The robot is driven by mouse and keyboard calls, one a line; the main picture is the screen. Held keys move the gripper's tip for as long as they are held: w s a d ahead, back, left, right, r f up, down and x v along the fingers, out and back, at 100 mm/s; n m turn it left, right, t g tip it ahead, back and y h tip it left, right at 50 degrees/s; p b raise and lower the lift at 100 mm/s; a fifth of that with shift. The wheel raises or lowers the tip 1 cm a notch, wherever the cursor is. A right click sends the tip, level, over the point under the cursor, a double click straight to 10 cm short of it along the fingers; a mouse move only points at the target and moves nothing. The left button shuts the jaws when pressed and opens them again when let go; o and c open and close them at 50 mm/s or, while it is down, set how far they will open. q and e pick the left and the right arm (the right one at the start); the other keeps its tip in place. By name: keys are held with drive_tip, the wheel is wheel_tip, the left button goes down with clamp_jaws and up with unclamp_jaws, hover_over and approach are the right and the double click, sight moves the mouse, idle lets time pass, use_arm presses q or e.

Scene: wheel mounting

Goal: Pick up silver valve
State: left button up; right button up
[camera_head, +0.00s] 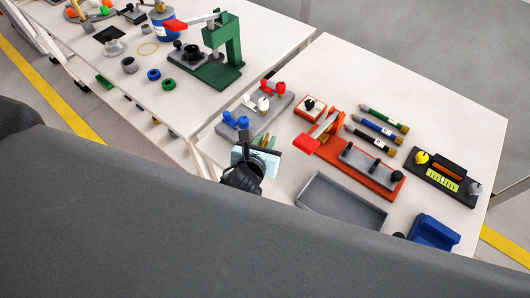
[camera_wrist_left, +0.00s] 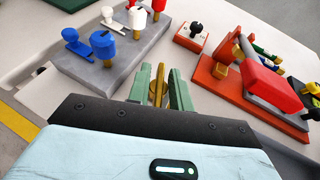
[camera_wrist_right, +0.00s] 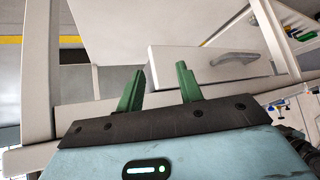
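I cannot tell for certain which thing is the silver valve. A grey knob (camera_head: 474,188) sits at the right end of a black board. A grey fitting (camera_head: 115,47) stands on the left table. My left gripper (camera_head: 268,142) is above the left edge of the right table, beside the valve rack. In the left wrist view its green fingers (camera_wrist_left: 160,85) close around an upright brass-coloured piece (camera_wrist_left: 158,88); its lower end is hidden. My right gripper (camera_wrist_right: 158,85) is open and empty in the right wrist view, in front of a white table structure.
A grey rack (camera_head: 270,112) holds blue, white and red valves with brass stems. A red toggle clamp (camera_head: 330,150), a grey tray (camera_head: 340,203), a blue block (camera_head: 433,232) and several dark cylinders stand around. A green press (camera_head: 228,45) is on the left table.

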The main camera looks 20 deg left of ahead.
use_arm(q)
clamp_jaws()
drive_tip(key=shift+r, duration=0.5)
drive_tip(key=r, duration=0.1)
drive_tip(key=r+p, duration=0.1)
drive_tip(key=r, duration=0.1)
drive_tip(key=shift+s+a, duration=0.1)
drive_tip(key=shift+a, duration=0.2)
drive_tip(key=s+a, duration=0.3)
drive_tip(key=a, duration=0.4)
drive_tip(key=s+a+r, duration=0.1)
drive_tip(key=s+a, duration=0.3)
drive_tip(key=a, duration=0.2)
drive_tip(key=shift+a+b, duration=0.4)
